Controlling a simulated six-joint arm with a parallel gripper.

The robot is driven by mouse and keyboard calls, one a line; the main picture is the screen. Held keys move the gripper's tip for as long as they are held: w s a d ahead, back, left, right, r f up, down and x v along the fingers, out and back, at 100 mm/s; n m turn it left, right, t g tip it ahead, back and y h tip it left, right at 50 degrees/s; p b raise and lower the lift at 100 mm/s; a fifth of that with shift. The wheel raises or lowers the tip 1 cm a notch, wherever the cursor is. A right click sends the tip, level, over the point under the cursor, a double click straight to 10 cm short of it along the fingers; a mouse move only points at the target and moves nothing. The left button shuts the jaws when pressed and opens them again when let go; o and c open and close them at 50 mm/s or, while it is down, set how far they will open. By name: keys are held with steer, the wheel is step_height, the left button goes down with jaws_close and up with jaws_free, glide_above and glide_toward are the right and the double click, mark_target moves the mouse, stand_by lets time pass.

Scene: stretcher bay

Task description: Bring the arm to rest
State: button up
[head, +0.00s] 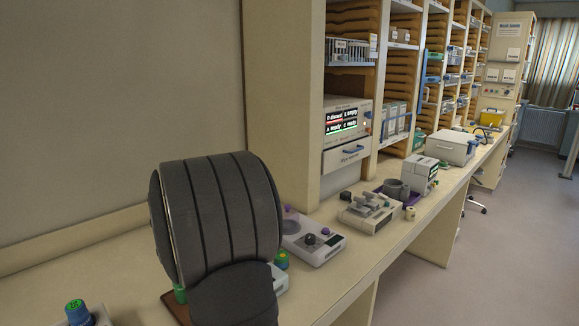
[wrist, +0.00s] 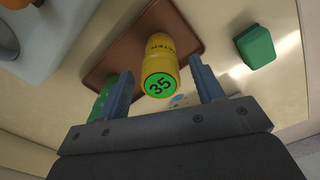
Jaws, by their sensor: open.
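My gripper (wrist: 163,85) shows in the wrist view with its two blue-grey fingers apart and nothing clasped. A yellow cylinder (wrist: 163,45) with a green end marked 35 stands on a brown tray (wrist: 100,68) and appears between the fingers, with a visible gap on either side. How far the fingertips are from it in depth I cannot tell. In the head view my dark grey arm hides the gripper and most of the brown tray (head: 172,309).
A green block (wrist: 255,47) lies right of the tray, and another green object (wrist: 98,103) is partly behind the left finger. A green-capped jar (head: 282,261), a white device (head: 313,246) and a blue-green-capped item (head: 76,311) stand near my arm. Shelves rise behind the counter.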

steer(key=shift+r, duration=0.65)
steer(key=shift+f, duration=0.15)
